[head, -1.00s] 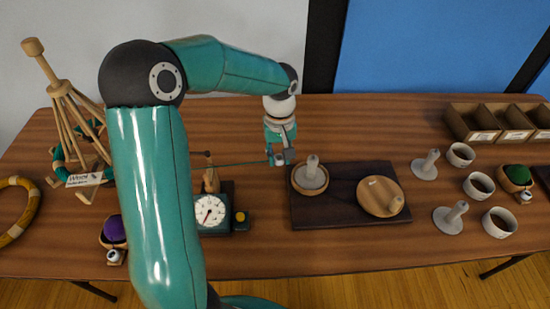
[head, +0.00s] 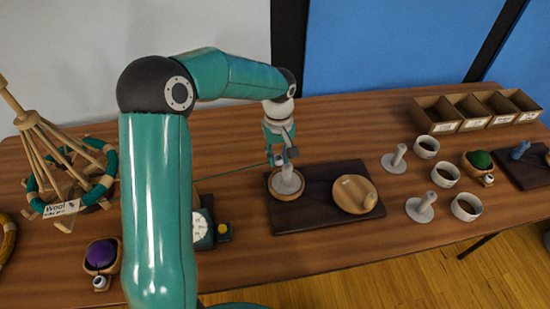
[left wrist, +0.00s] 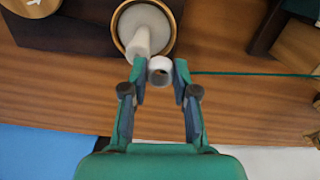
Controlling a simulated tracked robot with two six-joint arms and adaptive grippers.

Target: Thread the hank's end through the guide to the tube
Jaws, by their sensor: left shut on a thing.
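The green wool hank (head: 104,183) sits around the wooden swift at the left. Its yarn (head: 232,168) runs right to my left gripper (head: 279,158), and it also shows in the left wrist view (left wrist: 250,74). My left gripper is shut on the hank's end, a small white ring-shaped piece (left wrist: 160,68) between the fingertips. The pale tube (head: 287,181) stands upright on a round wooden base, just in front of the gripper; in the left wrist view the tube (left wrist: 141,42) is close beside the white end. The guide is hidden behind my arm. My right gripper is out of view.
A dial box (head: 202,230) is partly hidden by my arm. A dark board (head: 318,213) carries the tube's base and a wooden disc (head: 352,195). Pegs, cups (head: 467,207) and an open divided box (head: 436,117) stand right. A purple ball (head: 101,254) sits left.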

